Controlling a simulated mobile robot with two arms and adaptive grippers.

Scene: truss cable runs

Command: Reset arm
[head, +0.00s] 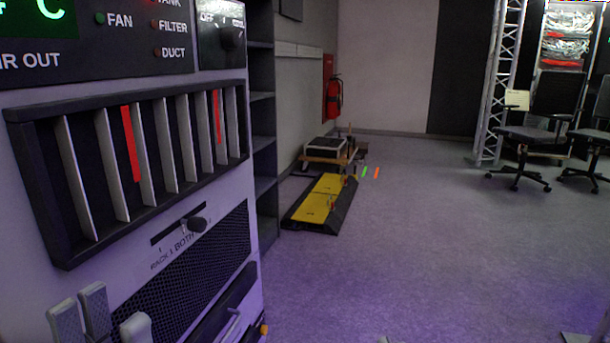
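My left gripper (112,322) is at the bottom left corner, low in front of the cabinet (235,190). Its grey fingertips point up, with a gap between the two on the left and the one on the right. I see nothing held between them. The rest of this gripper is cut off by the picture's edge.
A yellow and black cable ramp (325,200) lies beyond the cabinet, near a low cart (330,150). A red extinguisher (334,97) hangs on the wall. A truss (500,80) and dark chairs (520,135) stand at the right. The middle floor is clear.

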